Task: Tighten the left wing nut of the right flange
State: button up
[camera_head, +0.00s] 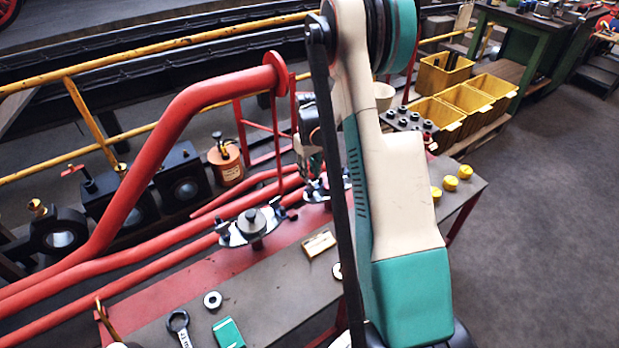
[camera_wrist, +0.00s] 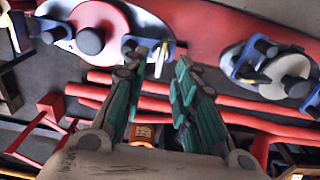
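The right flange (camera_head: 322,188) sits on the red-and-grey bench in the head view, partly hidden by my arm. In the wrist view, which looks turned around, it appears at upper left as an oval plate with a red disc (camera_wrist: 105,22) and a dark central knob. Its left wing nut (camera_wrist: 131,47) shows right of the disc there, bluish and dark, close to my fingertips. My gripper (camera_wrist: 170,62) has its teal fingers apart with a gap between them, and I see nothing held. Whether a finger touches the nut I cannot tell. In the head view my gripper (camera_head: 306,163) is just above the flange.
The left flange (camera_head: 250,226), with a grey central disc, stands nearby; it also shows in the wrist view (camera_wrist: 282,72). Red pipes (camera_head: 160,245) run behind both. A spanner (camera_head: 179,327), green box (camera_head: 228,332) and yellow caps (camera_head: 450,183) lie on the bench.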

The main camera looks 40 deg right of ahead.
notch_tip(320, 180, up, 8)
jog(key=shift+r, duration=0.2)
dwell(0.6)
jog(key=s+a+r+t+h, duration=0.1)
jog(key=s+a+r+t, duration=0.15)
jog(key=a+r, duration=0.7)
jog(key=s+a+r+t, duration=0.1)
jog(key=s+a+r, duration=0.3)
jog(key=a+r, duration=0.55)
jog(key=s+a+r+n+t, duration=0.1)
jog(key=s+a+t, duration=0.2)
jog(key=s+a, duration=0.65)
jog(key=s+f+y, duration=0.1)
jog(key=s, duration=0.6)
jog(key=shift+s+f+t, duration=0.15)
jog(key=shift+f+t, duration=0.2)
